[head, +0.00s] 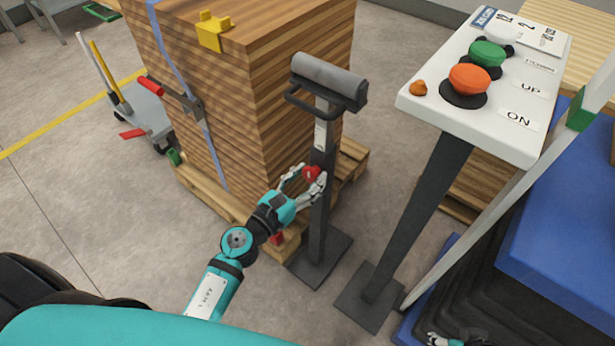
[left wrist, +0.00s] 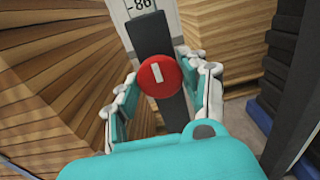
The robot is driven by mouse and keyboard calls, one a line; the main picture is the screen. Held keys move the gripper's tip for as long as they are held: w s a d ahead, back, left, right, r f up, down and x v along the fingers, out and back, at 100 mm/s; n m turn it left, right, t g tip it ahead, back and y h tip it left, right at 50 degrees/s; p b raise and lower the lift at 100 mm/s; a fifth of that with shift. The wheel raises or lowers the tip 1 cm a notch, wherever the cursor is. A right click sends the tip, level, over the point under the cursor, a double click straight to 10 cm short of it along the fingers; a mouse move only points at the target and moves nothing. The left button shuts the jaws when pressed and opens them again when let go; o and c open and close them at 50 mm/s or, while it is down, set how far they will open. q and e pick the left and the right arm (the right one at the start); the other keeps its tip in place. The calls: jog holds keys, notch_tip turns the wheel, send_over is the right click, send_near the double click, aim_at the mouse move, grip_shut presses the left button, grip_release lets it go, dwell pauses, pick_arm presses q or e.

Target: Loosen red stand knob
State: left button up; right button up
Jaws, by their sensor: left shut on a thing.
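The red stand knob (head: 311,172) sits on the post of a dark stand (head: 320,225) with a grey roller on top. In the left wrist view the knob (left wrist: 159,75) is a round red disc with a short white mark, nearly upright. My left gripper (head: 304,180) is at the knob, one finger on each side, shut on it. In the left wrist view the fingers of my left gripper (left wrist: 160,98) flank the knob, and its far side is hidden. My right gripper (head: 455,341) shows only partly at the bottom edge, too cut off to judge.
A stack of wooden boards (head: 290,95) on a pallet (head: 215,197) stands close behind the stand. A white control panel (head: 450,120) with green and orange buttons stands on a post to the right.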

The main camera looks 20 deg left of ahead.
pick_arm(q)
jog(key=shift+c, duration=1.1)
jog(key=shift+n, duration=0.3)
pick_arm(e)
jog(key=shift+r, duration=0.15)
pick_arm(q)
jog(key=n+p, duration=0.1)
jog(key=n, duration=0.3)
jog(key=shift+p, duration=0.4)
jog(key=shift+n, duration=0.7)
jog(key=n+p, duration=0.3)
jog(key=n, duration=0.5)
jog(key=shift+r, duration=0.1)
jog(key=n+p, duration=0.3)
jog(key=n, duration=0.3)
jog(key=shift+n+p, duration=0.4)
jog(key=shift+n, duration=0.3)
pick_arm(e)
jog(key=s+f+g, duration=0.1)
jog(key=s+f, duration=0.2)
jog(key=f, duration=1.8)
jog(key=shift+f, duration=0.15)
jog(key=shift+s+d, duration=0.1)
